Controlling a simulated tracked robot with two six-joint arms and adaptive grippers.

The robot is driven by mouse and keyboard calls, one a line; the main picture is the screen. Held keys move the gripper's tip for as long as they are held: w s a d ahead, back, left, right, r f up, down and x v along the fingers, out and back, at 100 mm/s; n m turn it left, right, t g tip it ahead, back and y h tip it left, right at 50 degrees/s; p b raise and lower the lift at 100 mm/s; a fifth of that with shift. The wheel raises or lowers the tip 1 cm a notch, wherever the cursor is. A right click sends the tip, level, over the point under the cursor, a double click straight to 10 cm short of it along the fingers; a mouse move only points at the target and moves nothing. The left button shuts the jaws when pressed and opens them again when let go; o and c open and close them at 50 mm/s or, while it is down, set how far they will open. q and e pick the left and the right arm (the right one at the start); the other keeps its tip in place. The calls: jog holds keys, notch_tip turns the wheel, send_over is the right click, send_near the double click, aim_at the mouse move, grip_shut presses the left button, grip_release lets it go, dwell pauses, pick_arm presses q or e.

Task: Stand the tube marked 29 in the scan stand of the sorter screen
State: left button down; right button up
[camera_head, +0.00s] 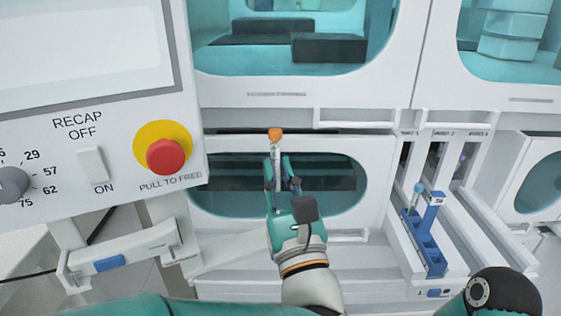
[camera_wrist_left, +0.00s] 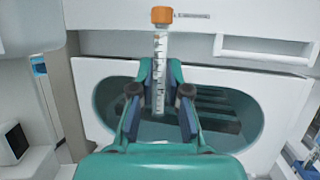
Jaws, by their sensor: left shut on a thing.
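My left gripper (camera_head: 281,172) is shut on a tube (camera_head: 276,148) with an orange cap, held upright in front of the white cabinet. The left wrist view shows the same tube (camera_wrist_left: 160,70) between the two fingers, its cap (camera_wrist_left: 162,15) above the fingertips. The tube has a white label with dark marks, but I cannot read a number on it. A grey-framed panel with a pale screen (camera_head: 75,40) stands at upper left; I cannot tell whether it is the sorter screen. I cannot make out a scan stand. My right gripper is out of view.
A control panel at left has a knob (camera_head: 12,184), a recap switch (camera_head: 92,166) and a red button (camera_head: 167,156). A small dark-faced box (camera_wrist_left: 14,145) shows in the left wrist view.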

aim_at(278, 193)
pick_arm(q)
jog(key=shift+w, duration=0.2)
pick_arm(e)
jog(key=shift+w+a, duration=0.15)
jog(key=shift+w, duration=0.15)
pick_arm(q)
jog(key=shift+d, duration=0.1)
jog(key=shift+f, duration=0.1)
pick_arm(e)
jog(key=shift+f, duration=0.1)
pick_arm(q)
jog(key=shift+f+b, duration=1.85)
jog(key=shift+f, duration=0.45)
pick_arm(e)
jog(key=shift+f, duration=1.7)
pick_arm(q)
jog(key=shift+s+f+b, duration=0.15)
jog(key=shift+f+b, duration=0.15)
jog(key=shift+b, duration=0.15)
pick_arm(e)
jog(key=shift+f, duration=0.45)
pick_arm(q)
jog(key=shift+f, duration=0.25)
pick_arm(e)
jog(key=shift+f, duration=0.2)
pick_arm(q)
jog(key=shift+f+b, duration=0.4)
jog(key=shift+b, duration=0.15)
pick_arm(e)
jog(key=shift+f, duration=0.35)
